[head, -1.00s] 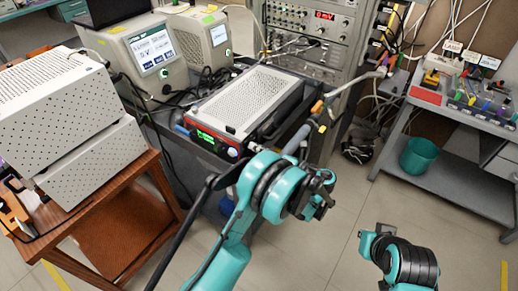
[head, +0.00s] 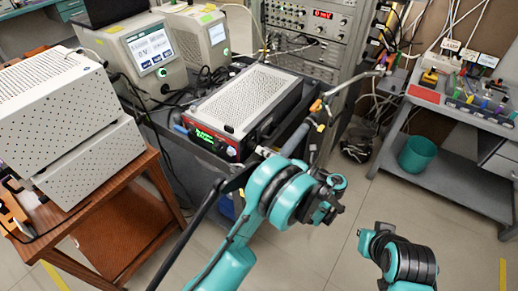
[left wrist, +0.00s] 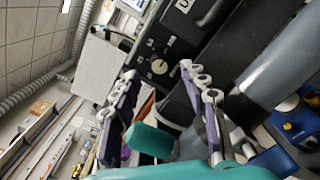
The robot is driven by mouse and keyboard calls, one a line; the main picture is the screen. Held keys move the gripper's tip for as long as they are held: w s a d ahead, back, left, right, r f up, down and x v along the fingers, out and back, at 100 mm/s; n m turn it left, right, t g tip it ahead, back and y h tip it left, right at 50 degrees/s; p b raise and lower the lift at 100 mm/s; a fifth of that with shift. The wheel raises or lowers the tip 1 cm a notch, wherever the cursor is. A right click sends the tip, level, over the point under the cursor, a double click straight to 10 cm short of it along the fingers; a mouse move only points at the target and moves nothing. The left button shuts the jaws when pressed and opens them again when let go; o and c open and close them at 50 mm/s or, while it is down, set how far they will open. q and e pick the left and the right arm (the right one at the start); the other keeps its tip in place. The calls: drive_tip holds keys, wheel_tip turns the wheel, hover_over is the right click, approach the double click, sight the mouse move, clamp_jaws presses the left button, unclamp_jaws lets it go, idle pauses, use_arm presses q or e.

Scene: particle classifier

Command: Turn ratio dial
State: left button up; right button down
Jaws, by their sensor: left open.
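In the left wrist view a dark panel (left wrist: 140,40) carries a round knob (left wrist: 159,67) with a pale pointer mark, which I take for the ratio dial. My left gripper (left wrist: 165,80) is open. Its two purple-grey fingers stand on either side of the knob in that picture, with nothing between them; I cannot tell how far from the panel they are. In the head view my left gripper (head: 334,197) is in front of the equipment cart, its fingertips unclear. Only a teal and black part of my right arm shows at lower right; I cannot make out its jaws.
A perforated-top instrument (head: 255,95) with a green display sits on the dark cart. A grey tube (left wrist: 275,70) runs close to the right finger in the wrist view. A bench (head: 440,140) and teal bin (head: 418,155) stand at right. Floor between is clear.

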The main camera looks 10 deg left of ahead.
use_arm(q)
drive_tip(key=v, duration=0.8)
drive_tip(key=shift+d, duration=0.1)
drive_tip(key=s+a+r+n+g+h, duration=0.1)
drive_tip(key=s+a+r+n+h, duration=0.2)
drive_tip(key=a+n, duration=0.35)
drive_tip(key=s+a+r+n+g+h, duration=0.1)
drive_tip(key=s+a+r+n+h, duration=0.1)
drive_tip(key=a+n+h, duration=0.45)
drive_tip(key=s+f+n+t+h, duration=0.1)
drive_tip(key=s+n+h, duration=0.6)
drive_tip(key=s+n, duration=0.9)
drive_tip(key=shift+n+t, duration=0.9)
drive_tip(key=shift+n, duration=0.2)
